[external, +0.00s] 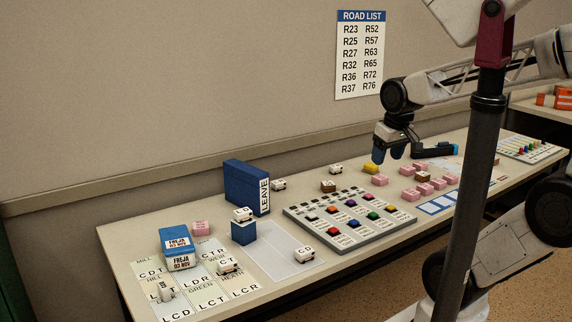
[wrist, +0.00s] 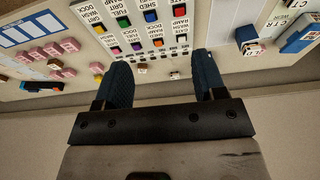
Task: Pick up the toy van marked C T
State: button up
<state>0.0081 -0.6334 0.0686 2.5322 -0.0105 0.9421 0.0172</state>
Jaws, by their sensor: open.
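Several small white toy vans stand on the long table in the external view. The one on the lettered cards at the left, the C T van (external: 228,265), appears to read "CT". A van reading "CD" (external: 304,254) stands on a pale grey mat to its right. Another van (external: 243,214) sits on a small blue block; its letters are too small to read. My gripper (external: 388,150) is open and empty above the table's far right part, well away from the C T van. In the wrist view its two blue fingers (wrist: 160,62) are spread apart, with nothing between them.
A button panel (external: 350,218) fills the middle of the table. A tall blue LEAVE box file (external: 247,187) stands behind the blue block. A blue FREJA box (external: 176,241) is left of the C T van. Pink blocks (external: 409,195) lie at the right.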

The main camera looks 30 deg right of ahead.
jog(key=shift+o, duration=0.3)
jog(key=w+a+f+m+g+y, duration=0.2)
jog(key=w+a+f+m+y, duration=0.35)
jog(key=a, duration=0.55)
jog(key=w+a+f+m+g+y, duration=0.2)
jog(key=w+a+f+m+y, duration=0.15)
jog(key=w+a+f, duration=0.55)
jog(key=m+t+y, duration=0.2)
jog(key=m+y, duration=0.3)
jog(key=m, duration=0.4)
send_near(228, 260)
jog(key=shift+s+a+r, duration=0.1)
jog(key=shift+s+a, duration=0.05)
jog(key=shift+a, duration=0.4)
jog(key=shift+s+a, duration=0.2)
jog(key=shift+a, duration=0.3)
jog(key=shift+w+a+f+m, duration=0.2)
jog(key=shift+f+m, duration=0.1)
jog(key=shift+f, duration=0.2)
jog(key=shift+a, duration=0.1)
jog(key=shift+x, duration=1.2)
